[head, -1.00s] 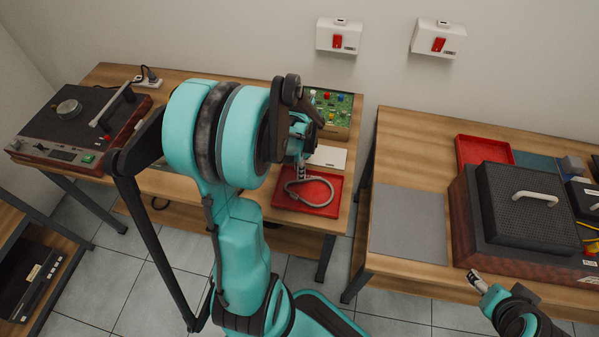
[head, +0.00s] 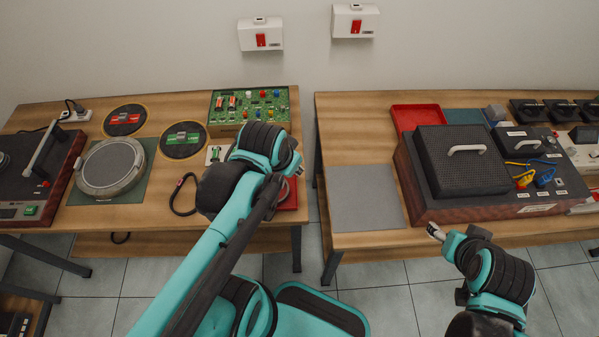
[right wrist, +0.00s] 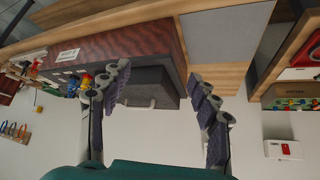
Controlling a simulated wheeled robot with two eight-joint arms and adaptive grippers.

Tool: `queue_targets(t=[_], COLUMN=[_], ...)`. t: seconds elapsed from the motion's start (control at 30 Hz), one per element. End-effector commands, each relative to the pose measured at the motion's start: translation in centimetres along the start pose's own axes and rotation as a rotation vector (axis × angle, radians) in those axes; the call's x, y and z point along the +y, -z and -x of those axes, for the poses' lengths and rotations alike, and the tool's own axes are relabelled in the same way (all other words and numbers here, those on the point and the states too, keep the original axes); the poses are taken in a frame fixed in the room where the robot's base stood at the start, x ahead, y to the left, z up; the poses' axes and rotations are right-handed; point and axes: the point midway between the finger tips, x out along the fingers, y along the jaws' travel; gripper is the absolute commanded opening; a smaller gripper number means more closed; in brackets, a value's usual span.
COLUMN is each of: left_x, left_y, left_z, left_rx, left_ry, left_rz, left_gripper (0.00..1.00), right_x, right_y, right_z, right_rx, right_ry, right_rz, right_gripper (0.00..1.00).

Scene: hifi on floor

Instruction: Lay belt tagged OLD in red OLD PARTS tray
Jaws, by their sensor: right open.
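A red tray (head: 289,198) sits at the right end of the left table, mostly hidden behind my left arm. A grey belt loop lay in or just over it in the earlier head view; now it is almost fully covered. A dark loop with a reddish mark (head: 178,184) lies near the table's front edge; I cannot read any tag. My left arm reaches over the tray, and its gripper is hidden behind the arm. My right gripper (head: 435,231) is by the right table's front edge; in the right wrist view (right wrist: 160,78) its fingers are apart and empty.
Another red tray (head: 414,113) stands at the back of the right table, behind a wooden unit with a black cover (head: 455,172). A grey mat (head: 364,198) there is bare. A circuit board (head: 250,106) and round platter (head: 111,168) are on the left table. A gap separates the tables.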

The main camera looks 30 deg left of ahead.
Motion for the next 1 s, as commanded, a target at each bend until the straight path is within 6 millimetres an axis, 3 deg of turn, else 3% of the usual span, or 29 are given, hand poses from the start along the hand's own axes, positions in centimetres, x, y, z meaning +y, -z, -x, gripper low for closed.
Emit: queue_targets(t=[0.1,0.23,0.83,0.93,1.0], left_x=[2.6,3.9,4.2,4.2,4.2], left_y=[-0.4,-0.5,-0.5,-0.5,-0.5], left_z=[1.0,1.6,1.6,1.6,1.6], left_rx=[0.093,0.15,0.163,0.163,0.163], left_ry=[-0.016,-0.033,-0.038,-0.038,-0.038], left_rz=[0.097,0.167,0.19,0.19,0.19], left_gripper=[0.26,0.26,0.26,0.26,0.26], right_x=[0.0,0.0,0.0,0.0,0.0], right_y=[0.0,0.0,0.0,0.0,0.0], right_z=[0.0,0.0,-0.1,-0.1,-0.1], right_rx=[0.0,0.0,0.0,0.0,0.0], right_ry=[0.0,0.0,0.0,0.0,0.0], right_rz=[0.0,0.0,0.0,0.0,0.0], right_gripper=[0.61,0.61,0.61,0.35,0.34])
